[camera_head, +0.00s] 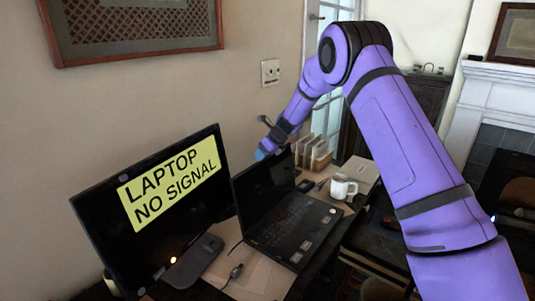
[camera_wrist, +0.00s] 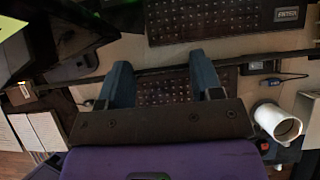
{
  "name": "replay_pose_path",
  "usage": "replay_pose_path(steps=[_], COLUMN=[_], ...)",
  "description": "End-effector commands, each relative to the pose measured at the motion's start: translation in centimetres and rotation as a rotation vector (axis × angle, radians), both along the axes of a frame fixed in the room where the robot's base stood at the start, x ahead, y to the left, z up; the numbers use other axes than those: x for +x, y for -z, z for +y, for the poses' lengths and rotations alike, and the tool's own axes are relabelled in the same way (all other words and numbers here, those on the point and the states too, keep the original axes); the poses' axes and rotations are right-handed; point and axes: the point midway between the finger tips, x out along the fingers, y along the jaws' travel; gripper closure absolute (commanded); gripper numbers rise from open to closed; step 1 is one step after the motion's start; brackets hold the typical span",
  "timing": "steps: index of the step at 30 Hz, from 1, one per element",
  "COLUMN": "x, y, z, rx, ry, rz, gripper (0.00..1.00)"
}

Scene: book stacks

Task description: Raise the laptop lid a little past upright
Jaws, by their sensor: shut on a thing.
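The black laptop stands open on the desk in the head view, with its keyboard base (camera_head: 292,228) towards me. Its dark lid (camera_head: 262,190) stands about upright; its exact angle is hard to judge. My gripper (camera_head: 266,151) is at the top edge of the lid, near its far corner. In the wrist view, the two blue fingers of my gripper (camera_wrist: 163,80) sit apart at a thin dark edge, and a keyboard (camera_wrist: 215,22) shows beyond them. The gripper is shut on the lid; the contact itself is partly hidden.
A monitor (camera_head: 175,185) reading "LAPTOP NO SIGNAL" stands close left of the laptop. A white mug (camera_head: 342,187) stands to the right, also in the wrist view (camera_wrist: 278,122). A holder with upright cards (camera_head: 312,152) is behind my gripper.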

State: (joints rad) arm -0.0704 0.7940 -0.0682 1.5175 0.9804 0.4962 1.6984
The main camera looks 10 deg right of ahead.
Motion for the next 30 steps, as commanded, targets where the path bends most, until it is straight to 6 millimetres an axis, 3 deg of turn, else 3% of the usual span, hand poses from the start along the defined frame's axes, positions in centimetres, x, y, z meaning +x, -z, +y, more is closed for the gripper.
replay_pose_path(steps=[13,14,16,26,30], x=[0.0,0.0,0.0,-0.1,-0.7], y=[0.3,0.3,0.3,0.0,-1.1], z=[0.1,0.1,0.1,0.0,-0.5], rx=[0.0,0.0,0.0,0.0,0.0], ry=[0.0,0.0,0.0,0.0,0.001], rz=[0.004,0.005,0.005,0.002,0.001], gripper=[0.83,0.34,0.18,0.15,0.15])
